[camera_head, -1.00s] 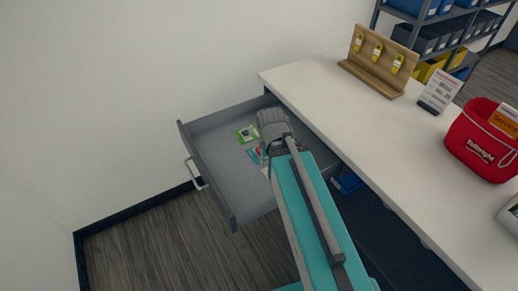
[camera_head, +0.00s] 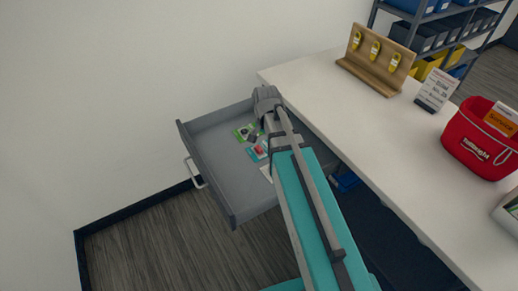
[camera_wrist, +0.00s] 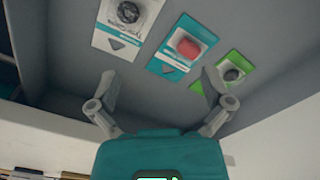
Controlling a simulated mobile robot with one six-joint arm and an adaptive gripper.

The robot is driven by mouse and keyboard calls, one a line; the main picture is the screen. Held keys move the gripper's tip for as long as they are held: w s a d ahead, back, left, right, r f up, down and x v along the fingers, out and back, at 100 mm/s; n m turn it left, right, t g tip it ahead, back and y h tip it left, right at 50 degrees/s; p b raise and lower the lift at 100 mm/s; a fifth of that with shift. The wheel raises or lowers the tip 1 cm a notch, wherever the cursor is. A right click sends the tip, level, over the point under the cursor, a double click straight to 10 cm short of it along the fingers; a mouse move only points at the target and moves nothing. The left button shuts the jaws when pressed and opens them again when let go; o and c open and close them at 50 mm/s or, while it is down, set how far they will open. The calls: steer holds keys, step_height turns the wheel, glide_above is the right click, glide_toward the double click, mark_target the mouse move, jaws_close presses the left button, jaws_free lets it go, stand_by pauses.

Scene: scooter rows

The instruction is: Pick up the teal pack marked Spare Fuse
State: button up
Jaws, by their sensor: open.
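The teal pack (camera_head: 257,152) lies flat in the open grey drawer (camera_head: 218,160), between a green pack and a white pack. In the wrist view the teal pack (camera_wrist: 180,46) has a red item in its window; its lettering is too small to read. My gripper (camera_wrist: 159,84) is open and empty, with its fingers apart and the teal pack beyond the tips, slightly right of centre. In the head view my gripper (camera_head: 267,97) is over the drawer's back end by the counter, and the arm hides part of the drawer.
The green pack (camera_wrist: 230,70) lies right of the teal pack, the white pack (camera_wrist: 122,22) left of it. The drawer walls and white counter (camera_head: 345,120) edge are close to my gripper. A wooden stand (camera_head: 372,62) and red basket (camera_head: 482,140) are on the counter.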

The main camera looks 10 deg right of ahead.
mark_target(260, 146)
steer(key=w+r+m+p, duration=0.1)
steer(key=w+m, duration=0.6)
steer(key=w, duration=0.1)
steer(key=shift+d, duration=0.2)
steer(key=shift+f, duration=0.1)
step_height(260, 146, down, 8)
steer(key=b, duration=0.8)
steer(key=shift+f+b, duration=0.15)
steer(key=shift+b, duration=0.2)
steer(key=shift+f, duration=0.1)
steer(key=shift+s+f+b, duration=0.15)
steer(key=shift+f+b, duration=1.1)
steer(key=shift+b, duration=0.05)
steer(key=shift+s+f+b, duration=0.15)
steer(key=shift+f+b, duration=1.1)
steer(key=shift+b, duration=0.05)
